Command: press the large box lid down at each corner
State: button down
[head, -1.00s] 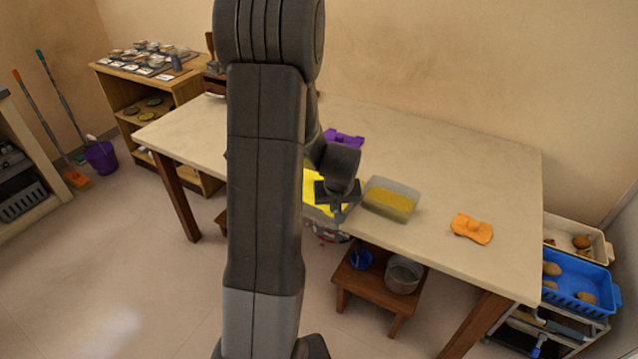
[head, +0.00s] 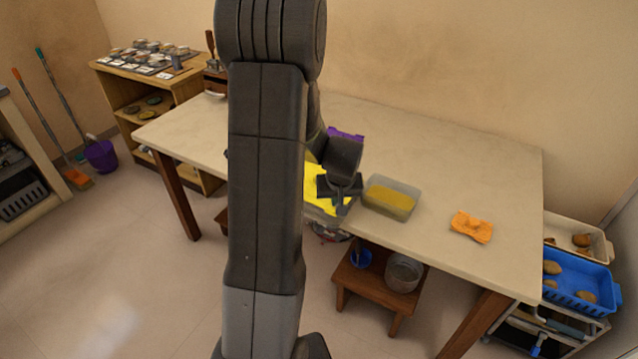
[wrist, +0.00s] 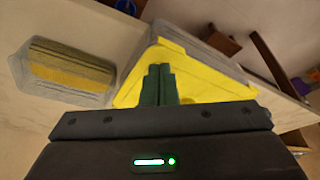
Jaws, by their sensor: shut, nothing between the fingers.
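The large box (wrist: 205,40) is a grey, see-through container with a yellow lid (head: 319,184), near the table's front edge, partly hidden behind my arm in the head view. In the wrist view the yellow lid (wrist: 200,78) lies under my fingers. My gripper (head: 340,205) is shut and empty over the lid's right side; in the wrist view its closed fingertips (wrist: 158,70) overlap the lid near one corner. I cannot tell whether they touch it.
A clear container with yellow contents (head: 391,198) stands to the right, close to my gripper. An orange cloth (head: 471,227) lies further right, and a purple item (head: 346,134) behind. The table (head: 450,160) is clear at back right. A wooden stool (head: 375,285) stands below.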

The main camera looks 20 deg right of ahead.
jog(key=shift+f+b, duration=0.7)
jog(key=shift+s+a+f, duration=0.1)
dwell(1.2)
jog(key=shift+r+p, duration=0.4)
jog(key=shift+r, duration=0.75)
jog(key=shift+f, duration=0.1)
jog(key=shift+w+a+f+b, duration=0.25)
jog(key=shift+w+a+b, duration=0.1)
jog(key=shift+w, duration=0.2)
jog(key=shift+s+f+b, duration=0.1)
jog(key=shift+f+b, duration=0.7)
jog(key=shift+b, duration=0.1)
dwell(0.6)
